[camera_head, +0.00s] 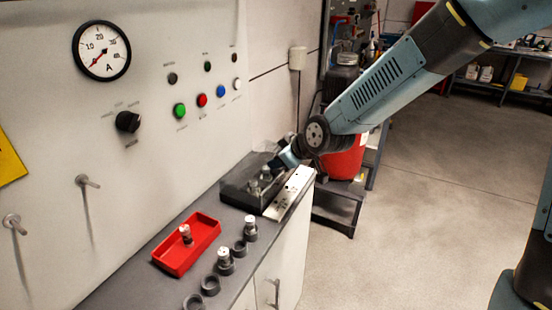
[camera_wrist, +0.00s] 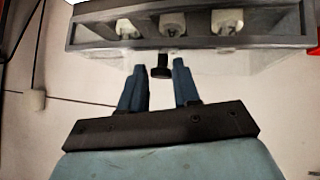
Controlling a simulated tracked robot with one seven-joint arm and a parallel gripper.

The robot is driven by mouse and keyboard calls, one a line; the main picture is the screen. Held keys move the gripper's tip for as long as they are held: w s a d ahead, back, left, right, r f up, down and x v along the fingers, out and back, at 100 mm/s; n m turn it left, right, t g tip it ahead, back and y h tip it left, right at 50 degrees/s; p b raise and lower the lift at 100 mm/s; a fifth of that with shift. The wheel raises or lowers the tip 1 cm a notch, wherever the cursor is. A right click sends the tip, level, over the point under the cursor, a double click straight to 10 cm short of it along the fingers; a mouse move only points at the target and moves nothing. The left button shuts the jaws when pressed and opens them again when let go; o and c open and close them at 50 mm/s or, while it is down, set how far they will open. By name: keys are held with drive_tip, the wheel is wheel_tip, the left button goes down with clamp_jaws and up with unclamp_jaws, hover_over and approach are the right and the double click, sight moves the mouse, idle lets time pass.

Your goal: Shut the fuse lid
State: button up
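The fuse box (camera_head: 236,196) is a dark tray with a clear, see-through lid at the far end of the grey counter. Fuses show inside it. In the wrist view, the box's grey frame (camera_wrist: 85,36) crosses the top with three pale fuses in its openings, and the clear lid (camera_wrist: 235,60) shows below it. A small black knob (camera_wrist: 160,72) sticks out by the lid. My gripper (camera_wrist: 160,68) is open, with its blue fingertips on either side of the knob and small gaps visible. In the head view my gripper (camera_head: 280,162) is at the box's back right. The lid's exact angle is unclear.
A red tray (camera_head: 172,262) with one fuse stands nearer on the counter. Several dark round holders, some with fuses, line the counter's front edge. A panel with a gauge (camera_head: 101,50), buttons and a dial rises behind. Open floor lies to the right.

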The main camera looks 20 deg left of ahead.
drive_tip(key=shift+o, duration=1.3)
drive_tip(key=shift+s+d+f, duration=0.2)
drive_tip(key=shift+d+f, duration=0.5)
drive_tip(key=shift+f, duration=0.2)
drive_tip(key=shift+d+r, duration=0.15)
drive_tip(key=shift+r, duration=0.05)
drive_tip(key=a+r+v, duration=0.1)
drive_tip(key=v, duration=1.2)
drive_tip(key=shift+w+r, duration=0.2)
drive_tip(key=shift+r, duration=0.15)
drive_tip(key=shift+r, duration=0.1)
idle(0.5)
